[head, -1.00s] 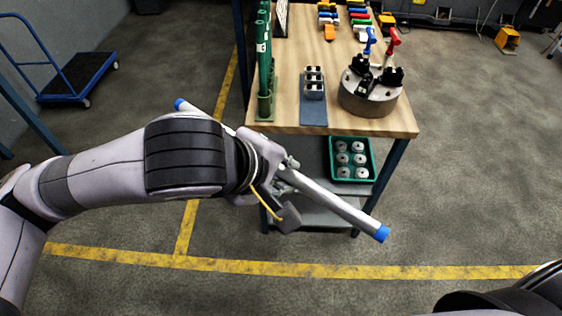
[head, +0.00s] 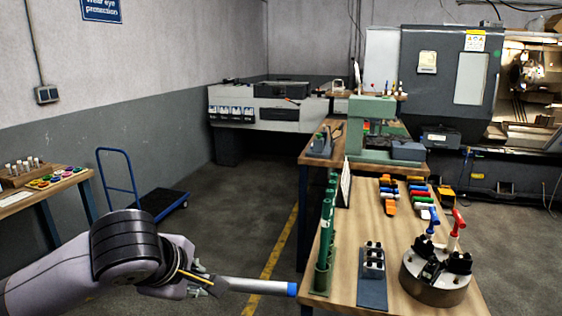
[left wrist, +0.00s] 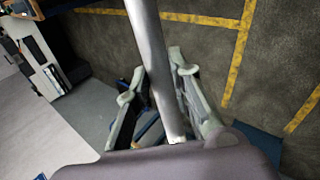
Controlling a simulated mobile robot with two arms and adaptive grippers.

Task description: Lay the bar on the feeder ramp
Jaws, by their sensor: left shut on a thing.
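The bar (head: 258,286) is a grey metal tube with a blue end cap. My left gripper (head: 208,284) is shut on it at the lower left of the head view, left of the bench, and the capped end points right. In the left wrist view the bar (left wrist: 150,50) runs between the two fingers of the left gripper (left wrist: 158,84); its far end is out of frame. A long grey-white machine (head: 262,112), apparently the bar feeder, stands against the back wall, well away from the bar. I cannot make out its ramp clearly. My right gripper is not in view.
A wooden bench (head: 345,275) holds green tubes (head: 326,230), a grey block fixture (head: 373,270) and a round chuck fixture (head: 436,275). A blue cart (head: 165,203) stands by the left wall. Open floor (head: 245,200) with a yellow line leads toward the back machine.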

